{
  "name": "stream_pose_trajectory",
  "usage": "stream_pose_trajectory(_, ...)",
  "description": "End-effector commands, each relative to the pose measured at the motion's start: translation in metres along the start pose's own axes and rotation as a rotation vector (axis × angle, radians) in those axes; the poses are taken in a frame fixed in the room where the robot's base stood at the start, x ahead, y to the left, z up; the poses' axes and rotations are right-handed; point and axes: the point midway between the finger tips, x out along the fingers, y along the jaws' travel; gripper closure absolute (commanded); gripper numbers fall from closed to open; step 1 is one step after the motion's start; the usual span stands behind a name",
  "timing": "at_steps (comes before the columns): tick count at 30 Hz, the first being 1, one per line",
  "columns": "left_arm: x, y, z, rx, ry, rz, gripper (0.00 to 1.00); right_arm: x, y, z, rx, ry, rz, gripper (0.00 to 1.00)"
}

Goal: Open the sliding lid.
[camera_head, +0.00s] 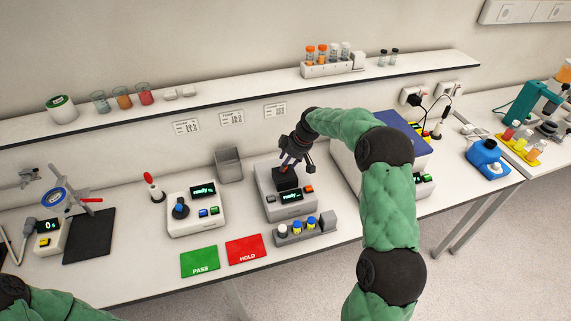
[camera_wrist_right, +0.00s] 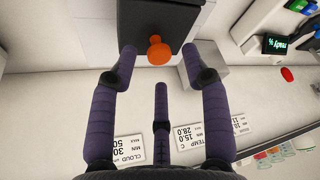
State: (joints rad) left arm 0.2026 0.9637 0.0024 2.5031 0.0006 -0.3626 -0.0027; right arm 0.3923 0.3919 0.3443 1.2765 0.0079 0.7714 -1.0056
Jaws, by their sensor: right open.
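The grey instrument (camera_head: 274,204) stands mid-bench with a "ready" display and an orange button. A black lid (camera_head: 286,184) covers its top; it also shows in the right wrist view (camera_wrist_right: 135,22), with an orange knob (camera_wrist_right: 159,50). Whether the lid is slid at all I cannot tell. My right gripper (camera_head: 290,163) is over the lid. In its wrist view the right gripper (camera_wrist_right: 158,62) is open, its fingers spread on either side of the knob, with no clear contact. Only a piece of my left arm shows at lower left; the left gripper is out of view.
A rack with several capped vials (camera_head: 304,232) stands in front of the instrument. A grey bin (camera_head: 229,165) and a dial device (camera_head: 196,211) are to its left. Green PASS (camera_head: 199,261) and red HOLD (camera_head: 246,250) mats lie in front. A blue-topped box is at right.

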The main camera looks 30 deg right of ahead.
Motion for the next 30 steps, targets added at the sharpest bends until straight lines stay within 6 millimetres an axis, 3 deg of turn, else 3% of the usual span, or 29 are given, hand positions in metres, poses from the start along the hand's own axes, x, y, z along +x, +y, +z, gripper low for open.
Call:
stream_pose_trajectory(6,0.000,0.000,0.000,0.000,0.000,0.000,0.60,0.016,0.001,-0.001,0.000,0.001,0.002,0.52)
stream_pose_trajectory(15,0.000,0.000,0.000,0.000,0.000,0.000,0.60,0.018,0.000,0.000,0.000,0.001,0.001,0.52)
stream_pose_trajectory(21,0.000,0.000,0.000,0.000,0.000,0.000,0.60,0.018,0.000,0.000,0.000,0.001,0.001,1.00)
stream_pose_trajectory(30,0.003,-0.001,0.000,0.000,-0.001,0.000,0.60,0.019,0.000,-0.001,0.000,0.002,0.001,1.00)
